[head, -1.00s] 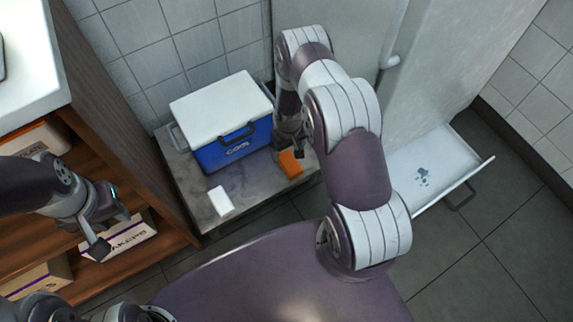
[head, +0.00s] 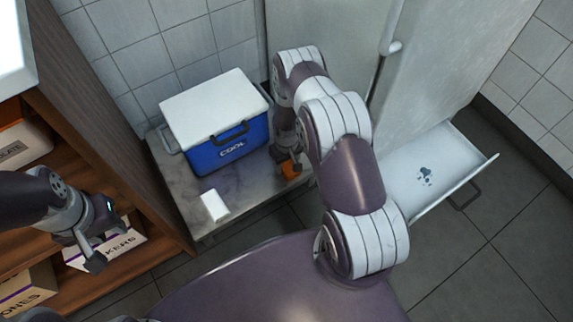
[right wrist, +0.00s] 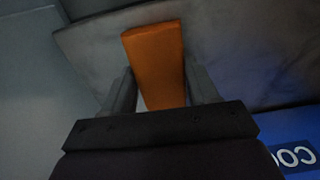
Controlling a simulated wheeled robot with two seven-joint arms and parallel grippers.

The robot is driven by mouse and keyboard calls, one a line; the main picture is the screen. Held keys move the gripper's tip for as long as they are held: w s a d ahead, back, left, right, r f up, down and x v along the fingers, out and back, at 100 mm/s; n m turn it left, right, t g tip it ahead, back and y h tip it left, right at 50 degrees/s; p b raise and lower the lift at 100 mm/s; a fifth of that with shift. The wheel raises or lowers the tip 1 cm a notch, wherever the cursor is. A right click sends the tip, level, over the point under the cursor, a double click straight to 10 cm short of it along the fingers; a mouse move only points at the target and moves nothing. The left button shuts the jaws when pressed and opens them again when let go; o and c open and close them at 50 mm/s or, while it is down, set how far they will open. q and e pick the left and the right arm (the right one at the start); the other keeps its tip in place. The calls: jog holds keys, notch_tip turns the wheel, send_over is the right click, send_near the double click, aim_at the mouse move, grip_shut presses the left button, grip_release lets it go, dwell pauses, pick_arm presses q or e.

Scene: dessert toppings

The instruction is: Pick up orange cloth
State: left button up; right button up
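In the right wrist view the cloth (right wrist: 155,62) shows between the two fingers (right wrist: 160,90), with a finger on each side. The fingers stand apart, with a narrow gap visible by the cloth. My left gripper (head: 107,244) is open and empty in front of the wooden shelves at the left.
A blue cooler (head: 229,148) with a white lid stands beside my right gripper. A white block (head: 214,205) lies near the front edge of the stone top. An open white drawer (head: 440,170) juts out at the right. Boxes (head: 105,246) sit on the shelves.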

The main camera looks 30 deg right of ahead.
aim_at(287, 163)
notch_tip(287, 163, up, 10)
jog(key=p, duration=0.5)
jog(key=shift+p, duration=0.3)
